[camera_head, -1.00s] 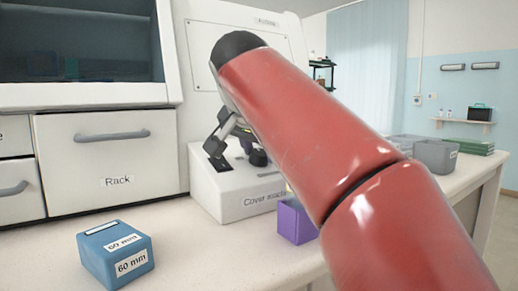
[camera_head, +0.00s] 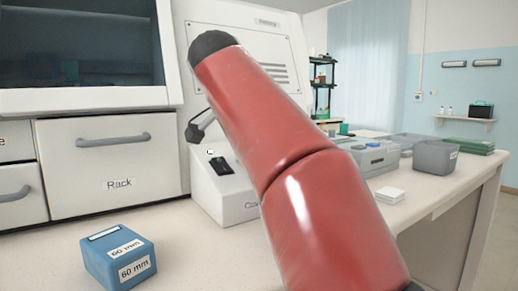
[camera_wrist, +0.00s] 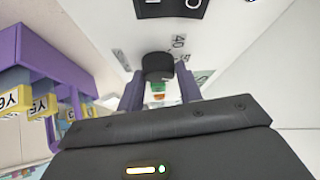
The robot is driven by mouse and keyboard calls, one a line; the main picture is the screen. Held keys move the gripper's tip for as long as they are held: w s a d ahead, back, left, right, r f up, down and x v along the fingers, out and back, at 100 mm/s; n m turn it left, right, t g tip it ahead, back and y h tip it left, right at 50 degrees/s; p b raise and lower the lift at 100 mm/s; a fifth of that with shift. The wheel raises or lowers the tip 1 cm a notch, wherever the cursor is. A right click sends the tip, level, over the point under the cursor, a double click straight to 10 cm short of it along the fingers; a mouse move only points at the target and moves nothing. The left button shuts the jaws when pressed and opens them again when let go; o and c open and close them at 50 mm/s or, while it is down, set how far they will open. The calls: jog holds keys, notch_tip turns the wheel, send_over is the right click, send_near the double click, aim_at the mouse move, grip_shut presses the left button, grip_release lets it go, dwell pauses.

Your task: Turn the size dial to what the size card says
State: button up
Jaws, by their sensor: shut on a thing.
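My gripper (camera_wrist: 158,76) is shut on a black round knob, the size dial (camera_wrist: 157,63), in the wrist view, with one finger on each side. Small numbers stand beside the dial on the white panel; one reads 40, and the others are partly hidden or blurred. The dial's pointer setting cannot be made out. In the head view my red arm hides the dial and most of the gripper. A blue block (camera_head: 118,257) with 60 mm labels stands on the bench at the lower left.
The white cover machine (camera_head: 205,195) has a black rocker switch (camera_head: 220,165), also in the wrist view (camera_wrist: 170,8). A purple box (camera_wrist: 60,55) with yellow labelled tabs is left of the gripper. Grey bins (camera_head: 435,157) stand at the right.

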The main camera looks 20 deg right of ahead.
jog(key=shift+w+m+g, duration=0.1)
jog(key=shift+m+g, duration=0.7)
jog(key=shift+m, duration=0.5)
jog(key=o, duration=1)
jog(key=shift+r, duration=0.1)
